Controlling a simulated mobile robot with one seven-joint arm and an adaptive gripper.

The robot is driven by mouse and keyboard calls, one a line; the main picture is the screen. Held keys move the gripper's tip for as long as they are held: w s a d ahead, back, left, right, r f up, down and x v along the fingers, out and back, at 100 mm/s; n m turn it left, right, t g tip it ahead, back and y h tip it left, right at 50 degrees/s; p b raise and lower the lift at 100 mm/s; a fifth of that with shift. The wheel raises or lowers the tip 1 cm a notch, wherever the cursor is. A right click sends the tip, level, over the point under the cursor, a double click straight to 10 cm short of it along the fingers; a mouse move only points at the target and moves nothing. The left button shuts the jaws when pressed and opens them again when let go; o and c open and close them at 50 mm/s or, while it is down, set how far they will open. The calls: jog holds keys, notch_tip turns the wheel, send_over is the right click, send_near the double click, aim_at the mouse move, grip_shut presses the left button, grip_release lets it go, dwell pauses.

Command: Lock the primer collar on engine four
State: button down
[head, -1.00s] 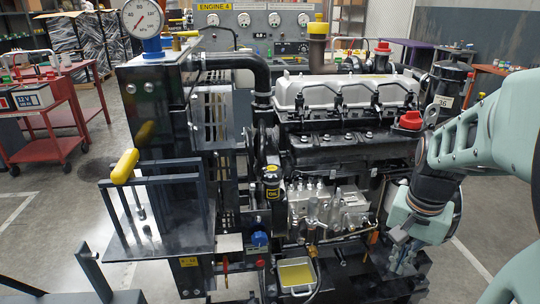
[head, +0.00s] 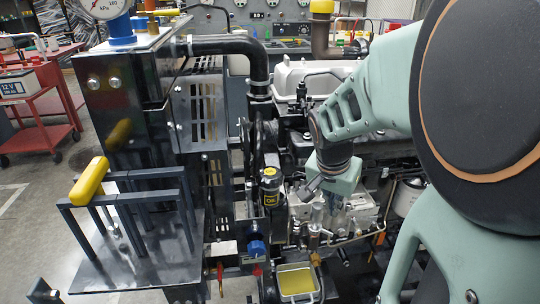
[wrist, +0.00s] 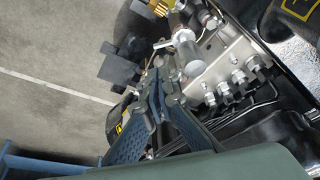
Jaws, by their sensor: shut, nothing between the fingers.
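The engine (head: 300,150) stands in front of me, with a silver fuel pump block (head: 355,215) low on its near side. My gripper (head: 332,207) is in front of this block. In the wrist view, the dark fingers of my gripper (wrist: 160,88) are shut with nothing between them. Just beyond their tips is a silver cylindrical fitting with a small lever (wrist: 187,52), which may be the primer and its collar. I cannot tell whether the fingers touch it. The block (wrist: 232,62) with several hex fittings lies right of it. The collar's lock state cannot be made out.
A yellow-handled rack (head: 90,182) stands at left on a metal shelf. A tray of yellowish liquid (head: 297,280) sits below the pump. A black and yellow oil cap (head: 270,180) rises left of it. A red cart (head: 45,110) is far left, with open floor beside it.

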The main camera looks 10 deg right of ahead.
aim_at(331, 233)
jog(key=shift+f, duration=0.1)
jog(key=b+x, duration=0.2)
jog(key=x, duration=0.8)
jog(key=shift+b, duration=0.35)
jog(key=shift+s+a+m+b, duration=0.2)
jog(key=shift+m+b, duration=0.4)
jog(key=shift+b, duration=0.4)
jog(key=m+b, duration=0.1)
jog(key=m+g+b, duration=0.1)
jog(key=b, duration=0.1)
jog(key=shift+s+a+f+h, duration=0.25)
jog(key=shift+s+a+h, duration=0.05)
jog(key=shift+a, duration=0.1)
jog(key=shift+s+a+r+m+g+b, duration=0.1)
jog(key=shift+s+a+m+g+b, duration=0.25)
jog(key=shift+m, duration=0.6)
jog(key=shift+s+a+r+m+g+b, duration=0.1)
jog(key=shift+a+m+g+b, duration=0.25)
jog(key=shift+a+m, duration=0.5)
jog(key=shift+s+a+r+m+g+b, duration=0.1)
jog(key=shift+a+m+g+b, duration=0.25)
jog(key=shift+m, duration=0.75)
jog(key=shift+a, duration=0.15)
